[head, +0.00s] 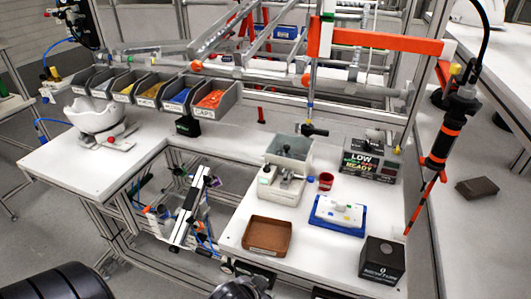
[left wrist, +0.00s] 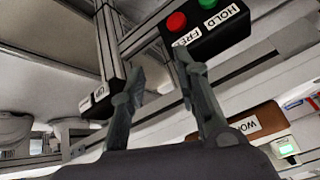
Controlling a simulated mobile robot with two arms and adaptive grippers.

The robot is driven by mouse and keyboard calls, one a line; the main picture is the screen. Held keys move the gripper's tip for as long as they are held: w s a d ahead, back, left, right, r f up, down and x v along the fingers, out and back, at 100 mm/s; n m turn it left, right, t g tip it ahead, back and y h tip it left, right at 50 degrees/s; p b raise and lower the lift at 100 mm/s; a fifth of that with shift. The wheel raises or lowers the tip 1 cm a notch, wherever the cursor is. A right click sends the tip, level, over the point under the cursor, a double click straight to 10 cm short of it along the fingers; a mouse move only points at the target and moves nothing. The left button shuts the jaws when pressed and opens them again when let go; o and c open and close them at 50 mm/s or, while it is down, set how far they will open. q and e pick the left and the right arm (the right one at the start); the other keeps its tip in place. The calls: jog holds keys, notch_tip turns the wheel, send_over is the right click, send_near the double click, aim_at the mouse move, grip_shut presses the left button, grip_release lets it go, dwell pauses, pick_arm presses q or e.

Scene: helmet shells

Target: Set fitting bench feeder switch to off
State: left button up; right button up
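A pale grey-white bench unit with an open-topped bin (head: 288,150) stands behind the brown tray in the head view; it looks like the feeder. It carries a small green mark on its front left. A white device with a lit green face (left wrist: 287,148) shows at the right of the left wrist view, perhaps the same unit. I cannot make out the switch or its position. My left gripper (left wrist: 163,78) is open and empty, its two fingers apart below a black button box. In the head view dark parts at the bottom edge may be this arm. My right gripper is not in view.
The black box (left wrist: 215,22) has red and green buttons and HOLD and FREE labels. The brown tray (head: 268,235), blue tray (head: 318,218), red cup (head: 326,181), LOW/READY display (head: 370,164) and black box (head: 382,262) occupy the bench. A tool (head: 440,140) hangs at right.

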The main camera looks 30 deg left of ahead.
pick_arm(q)
jog(key=w+d+r+m+t+h, duration=0.15)
jog(key=w+r+t, duration=0.35)
jog(key=r, duration=0.5)
jog(key=w+r+m+t, duration=0.2)
jog(key=w+r+t, duration=0.3)
jog(key=r, duration=0.5)
jog(key=w+d+r+m+t, duration=0.1)
jog(key=w+r+m+t, duration=0.15)
jog(key=w+r, duration=0.6)
jog(key=s+d+r+m+t+h, duration=0.2)
jog(key=d+r+m+h, duration=0.6)
jog(key=r+m+h, duration=0.4)
jog(key=s+d+r+m+g+h, duration=0.25)
jog(key=d+m+g+h, duration=0.45)
jog(key=m+g, duration=0.45)
jog(key=m+g+y+p, duration=0.15)
jog(key=g+y, duration=0.45)
jog(key=y, duration=1.5)
send_near(267, 166)
jog(key=p+x, duration=0.5)
jog(key=x, duration=0.1)
jog(key=shift+w+a+f, duration=0.15)
jog(key=shift+f, duration=0.25)
jog(key=shift+w+f, duration=0.2)
jog(key=shift+f, duration=0.4)
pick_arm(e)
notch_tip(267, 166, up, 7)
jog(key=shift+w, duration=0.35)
